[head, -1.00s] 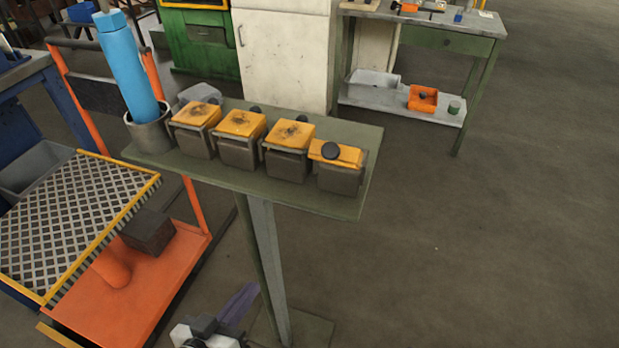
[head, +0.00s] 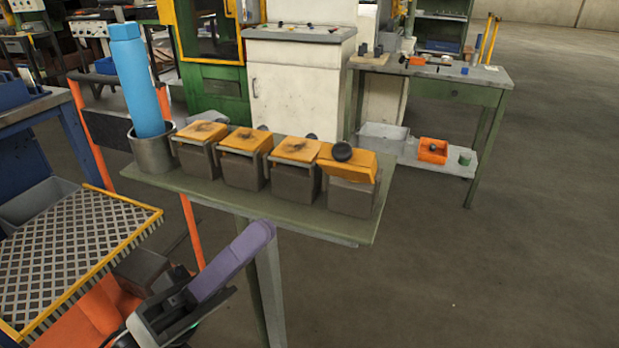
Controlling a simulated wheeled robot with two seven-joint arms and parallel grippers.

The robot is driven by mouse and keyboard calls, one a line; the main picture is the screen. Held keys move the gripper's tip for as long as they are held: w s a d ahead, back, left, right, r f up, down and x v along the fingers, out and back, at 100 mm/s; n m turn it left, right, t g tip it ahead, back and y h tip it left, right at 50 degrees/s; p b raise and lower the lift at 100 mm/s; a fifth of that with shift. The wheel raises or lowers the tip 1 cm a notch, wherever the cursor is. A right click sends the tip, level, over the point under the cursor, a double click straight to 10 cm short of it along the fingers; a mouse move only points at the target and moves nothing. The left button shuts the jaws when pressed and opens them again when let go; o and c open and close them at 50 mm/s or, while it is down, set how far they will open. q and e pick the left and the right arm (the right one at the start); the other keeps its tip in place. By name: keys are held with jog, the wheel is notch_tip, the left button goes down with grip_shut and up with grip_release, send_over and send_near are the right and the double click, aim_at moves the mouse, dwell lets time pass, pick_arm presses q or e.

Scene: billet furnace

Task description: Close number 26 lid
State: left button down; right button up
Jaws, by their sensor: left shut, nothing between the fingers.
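Several dark boxes with orange lids stand in a row on a narrow green stand (head: 215,196). No number is legible, so I cannot tell which is 26. The other lids, such as the left one (head: 203,131), the second (head: 246,140) and the third (head: 298,149), show dark smudges on top, with knobs partly visible behind. My left gripper (head: 262,231), with purple fingers, is shut and empty, in front of and below the stand's front edge, apart from the boxes. My right gripper is out of view.
A blue bottle (head: 136,80) stands in a grey cup (head: 152,152) at the stand's left end. An orange cart with a yellow-edged grate (head: 60,240) is at lower left. A green table (head: 450,92) stands behind right. The floor at right is clear.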

aim_at(336, 158)
pick_arm(q)
jog(key=shift+t, duration=0.3)
jog(key=p+x, duration=0.1)
jog(key=x, duration=0.8)
jog(key=shift+d+r, duration=0.25)
jog(key=shift+w, duration=0.1)
